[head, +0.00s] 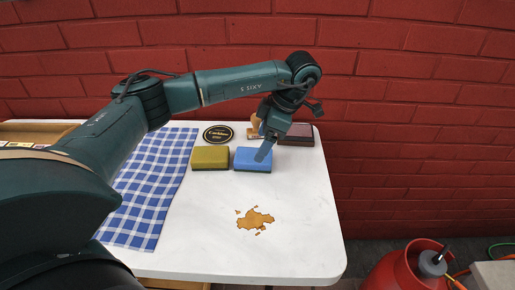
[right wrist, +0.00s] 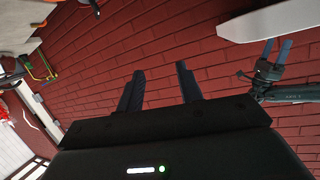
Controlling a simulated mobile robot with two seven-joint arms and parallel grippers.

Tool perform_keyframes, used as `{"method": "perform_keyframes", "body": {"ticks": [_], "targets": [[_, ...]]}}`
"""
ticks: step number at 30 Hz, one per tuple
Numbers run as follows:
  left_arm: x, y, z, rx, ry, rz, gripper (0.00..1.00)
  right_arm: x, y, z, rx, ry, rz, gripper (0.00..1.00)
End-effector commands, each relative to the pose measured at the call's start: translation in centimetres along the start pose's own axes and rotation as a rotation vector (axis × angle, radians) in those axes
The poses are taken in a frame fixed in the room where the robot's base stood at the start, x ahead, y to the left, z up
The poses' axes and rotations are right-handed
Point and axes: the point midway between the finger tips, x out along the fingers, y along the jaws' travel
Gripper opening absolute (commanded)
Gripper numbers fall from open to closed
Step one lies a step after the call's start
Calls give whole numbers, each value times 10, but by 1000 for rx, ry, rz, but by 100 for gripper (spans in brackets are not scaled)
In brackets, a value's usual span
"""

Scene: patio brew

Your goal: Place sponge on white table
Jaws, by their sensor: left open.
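A blue sponge (head: 245,160) lies on the white table (head: 190,240). An olive-yellow sponge (head: 210,158) lies just left of it. My left gripper (head: 264,154) is open and points down, with its fingers overlapping the right part of the blue sponge; I cannot tell whether they touch it. The left gripper also shows in the right wrist view (right wrist: 275,52), beside the white table's edge (right wrist: 275,22). My right gripper (right wrist: 158,82) is open and empty in the right wrist view, facing the brick wall.
A brown stain (head: 255,220) marks the table's front. A blue checked cloth (head: 150,195) covers its left side. A round black coaster (head: 218,133) and a dark box (head: 298,134) lie behind the sponges. A red gas cylinder (head: 400,268) stands at lower right.

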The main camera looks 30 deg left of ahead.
Motion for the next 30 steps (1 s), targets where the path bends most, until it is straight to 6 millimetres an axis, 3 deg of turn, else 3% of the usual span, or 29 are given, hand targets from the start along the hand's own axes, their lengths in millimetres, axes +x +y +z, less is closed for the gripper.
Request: {"method": "perform_keyframes", "body": {"ticks": [1,6,12,30], "targets": [[-16,1,0,0,-2,5,80,-1,-1,-2,2,-4,-1,36],[-51,1,-1,0,0,5,80,3,-3,0,8,-33,-8,36],[-72,0,0,0,1,1,80,8,-3,2,12,-53,-13,36],[-75,0,0,1,1,0,80,10,-4,4,13,-58,-16,36]]}}
